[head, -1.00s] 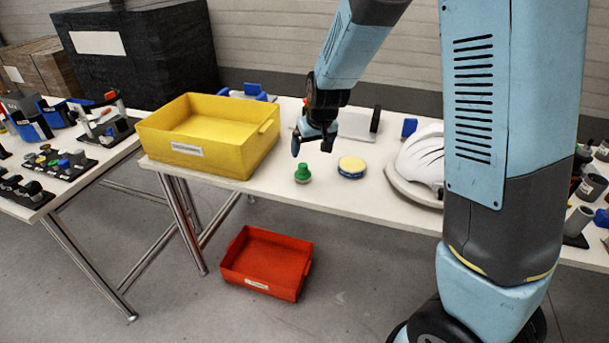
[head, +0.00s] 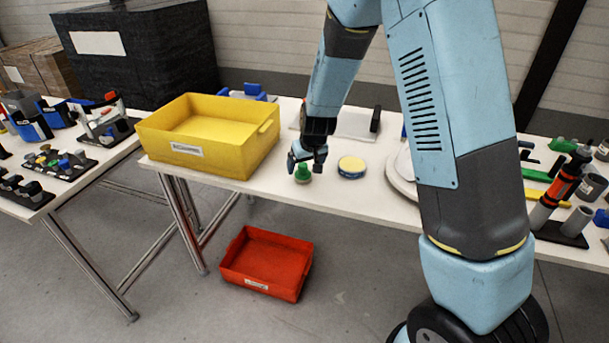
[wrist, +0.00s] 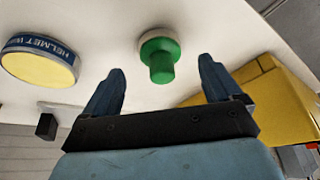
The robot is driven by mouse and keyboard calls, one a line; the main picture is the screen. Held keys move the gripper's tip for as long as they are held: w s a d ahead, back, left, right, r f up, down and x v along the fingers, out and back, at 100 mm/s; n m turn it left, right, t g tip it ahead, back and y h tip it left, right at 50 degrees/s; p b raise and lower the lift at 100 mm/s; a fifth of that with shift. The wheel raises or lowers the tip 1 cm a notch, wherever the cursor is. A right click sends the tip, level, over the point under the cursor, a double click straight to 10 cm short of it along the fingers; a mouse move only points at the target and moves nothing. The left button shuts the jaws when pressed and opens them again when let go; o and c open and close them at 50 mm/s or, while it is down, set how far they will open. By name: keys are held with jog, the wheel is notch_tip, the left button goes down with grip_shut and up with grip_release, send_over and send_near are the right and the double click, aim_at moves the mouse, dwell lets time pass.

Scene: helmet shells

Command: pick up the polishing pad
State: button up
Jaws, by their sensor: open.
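The polishing pad, with a green knob (head: 303,174) and a pale round base, stands on the white table near its front edge. In the wrist view its green knob (wrist: 161,62) points toward my gripper, roughly centred between the fingers and just beyond their tips. My gripper (head: 307,162) is open and empty, right above the pad. I see no contact, and in the head view the fingers partly cover the knob's top.
A round tin (head: 352,167) with a yellow top and blue side, lettered "HELMET" in the wrist view, stands just right of the pad. A yellow bin (head: 215,160) is to the left on the table. A red bin (head: 265,285) is on the floor. A white helmet shell is mostly hidden by my arm.

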aim_at(304, 166)
jog(key=shift+x, duration=2.4)
jog(key=shift+a, duration=0.1)
jog(key=shift+c, duration=0.3)
jog(key=c, duration=1.1)
